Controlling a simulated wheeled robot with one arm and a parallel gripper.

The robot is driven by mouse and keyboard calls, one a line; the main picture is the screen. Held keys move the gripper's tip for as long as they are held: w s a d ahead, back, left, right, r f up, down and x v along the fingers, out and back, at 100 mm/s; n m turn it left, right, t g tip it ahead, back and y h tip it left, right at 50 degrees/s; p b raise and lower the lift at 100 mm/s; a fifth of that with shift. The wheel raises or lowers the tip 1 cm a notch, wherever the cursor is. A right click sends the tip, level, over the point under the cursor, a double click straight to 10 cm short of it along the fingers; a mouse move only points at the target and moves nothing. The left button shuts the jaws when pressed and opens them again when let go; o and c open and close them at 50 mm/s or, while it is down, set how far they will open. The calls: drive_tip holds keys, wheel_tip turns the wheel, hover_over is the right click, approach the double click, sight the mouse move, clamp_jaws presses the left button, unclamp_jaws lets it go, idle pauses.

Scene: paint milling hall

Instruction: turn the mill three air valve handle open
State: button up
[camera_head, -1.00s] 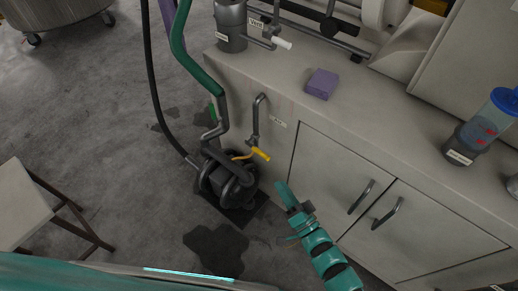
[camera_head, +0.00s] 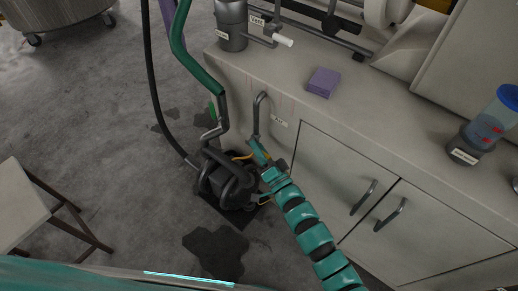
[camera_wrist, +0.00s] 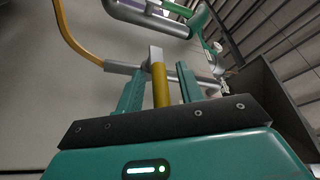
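The yellow valve handle (camera_wrist: 161,88) stands between my gripper's (camera_wrist: 160,72) two teal fingers in the wrist view, with a visible gap on either side. The fingers are open around it. Its grey metal valve body (camera_wrist: 155,54) and cross pipe show just beyond the fingertips. In the head view my gripper (camera_head: 257,148) is at the valve, low on the front of the bench, and covers most of the handle. The grey drop pipe (camera_head: 259,112) comes down to the valve, beside a small label (camera_head: 279,122).
A black pump (camera_head: 228,186) with a green hose (camera_head: 185,55) stands left of the valve. A yellow air hose (camera_wrist: 80,38) runs near the gripper. The cabinet doors (camera_head: 335,170) are to the right. A purple block (camera_head: 323,82) lies on the bench top (camera_head: 370,95).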

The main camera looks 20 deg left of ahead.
drive_tip(key=shift+w+a, duration=0.1)
clamp_jaws()
drive_tip(key=shift+r, duration=0.15)
